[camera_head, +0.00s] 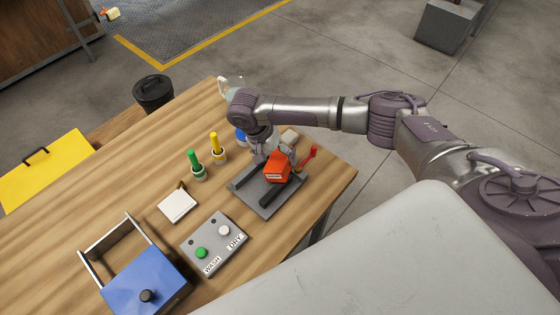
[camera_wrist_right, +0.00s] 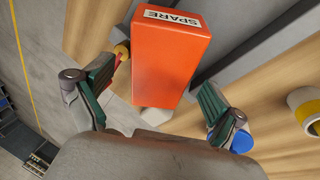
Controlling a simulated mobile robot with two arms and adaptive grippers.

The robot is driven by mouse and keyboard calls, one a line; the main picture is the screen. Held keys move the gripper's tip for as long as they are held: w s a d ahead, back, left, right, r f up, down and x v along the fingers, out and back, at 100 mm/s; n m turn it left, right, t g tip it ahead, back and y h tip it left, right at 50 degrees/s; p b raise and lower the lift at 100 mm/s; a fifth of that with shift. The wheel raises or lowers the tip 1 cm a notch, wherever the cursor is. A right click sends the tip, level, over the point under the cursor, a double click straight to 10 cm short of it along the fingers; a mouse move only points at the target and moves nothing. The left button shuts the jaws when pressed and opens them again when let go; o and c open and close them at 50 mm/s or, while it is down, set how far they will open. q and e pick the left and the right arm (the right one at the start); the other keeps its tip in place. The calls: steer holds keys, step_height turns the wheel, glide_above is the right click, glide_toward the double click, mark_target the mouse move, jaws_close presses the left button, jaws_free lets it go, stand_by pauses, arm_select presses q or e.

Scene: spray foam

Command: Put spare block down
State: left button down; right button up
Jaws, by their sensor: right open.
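The spare block (camera_head: 278,168) is orange-red and sits over the grey fixture (camera_head: 268,205) with dark rails on the table. Whether it rests fully on the fixture is hard to tell. In the right wrist view the block (camera_wrist_right: 170,65) shows its white SPARE label. My right gripper (camera_head: 268,151) is at the block, and its fingers (camera_wrist_right: 157,82) are spread on either side of it, with visible gaps. It is open. My left gripper is not in view.
A red lever (camera_head: 308,158) stands at the fixture's right side. A WASH/DRY button box (camera_head: 215,245), a white pad (camera_head: 177,205) and a blue box (camera_head: 147,280) are nearer the front.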

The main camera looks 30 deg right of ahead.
steer(key=c, duration=1.7)
jaws_close()
steer(key=shift+r, duration=0.15)
